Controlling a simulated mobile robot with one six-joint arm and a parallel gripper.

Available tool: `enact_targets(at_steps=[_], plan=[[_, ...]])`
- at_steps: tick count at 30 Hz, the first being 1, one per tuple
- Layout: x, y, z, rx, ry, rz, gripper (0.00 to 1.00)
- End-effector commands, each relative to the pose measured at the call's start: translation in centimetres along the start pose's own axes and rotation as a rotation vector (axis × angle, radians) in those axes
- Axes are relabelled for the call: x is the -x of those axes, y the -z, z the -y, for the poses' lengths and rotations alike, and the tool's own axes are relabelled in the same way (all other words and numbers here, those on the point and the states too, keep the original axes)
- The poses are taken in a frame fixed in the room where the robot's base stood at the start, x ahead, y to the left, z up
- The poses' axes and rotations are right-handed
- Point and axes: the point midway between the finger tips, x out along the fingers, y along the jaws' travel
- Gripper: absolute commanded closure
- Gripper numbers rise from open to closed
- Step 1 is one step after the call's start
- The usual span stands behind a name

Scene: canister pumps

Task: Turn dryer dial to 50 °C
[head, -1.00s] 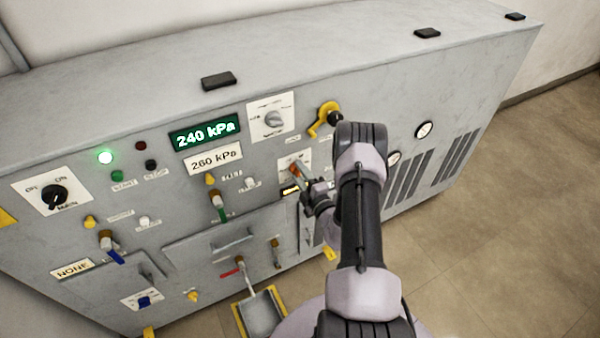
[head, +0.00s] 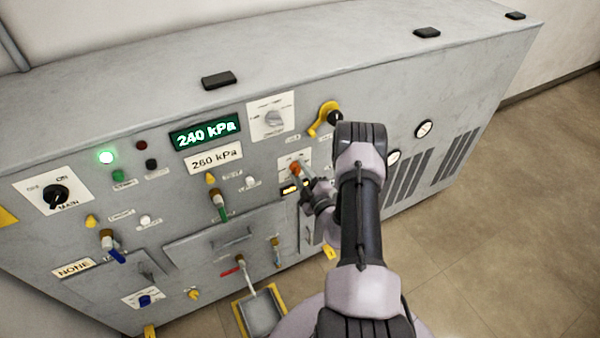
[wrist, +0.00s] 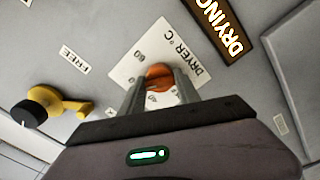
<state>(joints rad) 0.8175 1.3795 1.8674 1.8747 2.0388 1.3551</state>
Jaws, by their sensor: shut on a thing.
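The orange dryer dial (wrist: 158,76) sits on a white plate marked DRYER °C (wrist: 140,50) in the wrist view. Around it I can read 60 and 40; the fingers hide other marks, and the dial's exact setting is not clear. My gripper (wrist: 160,88) is shut on the dial, with one finger on each side. In the head view the dial (head: 296,170) shows at the tip of my gripper (head: 304,177), right of the pressure displays.
An amber DRYING display (wrist: 222,30) is beside the dial plate. A yellow lever with a black knob (wrist: 45,107) is at left in the wrist view. The green display (head: 205,132) reads 240 kPa, and a sign below reads 260 kPa.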

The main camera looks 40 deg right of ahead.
Motion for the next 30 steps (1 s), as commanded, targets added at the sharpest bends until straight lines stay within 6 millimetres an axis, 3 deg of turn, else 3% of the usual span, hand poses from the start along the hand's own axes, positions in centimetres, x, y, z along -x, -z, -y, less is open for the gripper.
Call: enact_targets(at_steps=[4, 5, 8, 17, 20, 23, 30], plan=[[0.1, 0.0, 0.1, 0.0, 0.002, 0.001, 1.0], [0.1, 0.0, 0.1, 0.0, 0.003, 0.001, 0.57], [0.1, 0.0, 0.1, 0.0, 0.002, 0.0, 0.4], [0.1, 0.0, 0.0, 0.001, 0.001, 0.001, 0.4], [0.9, 0.0, 0.0, 0.0, 0.002, 0.001, 0.4], [3.0, 0.0, -0.2, -0.002, 0.001, 0.004, 0.4], [10.7, -0.1, -0.2, -0.003, 0.001, 0.008, 0.4]])
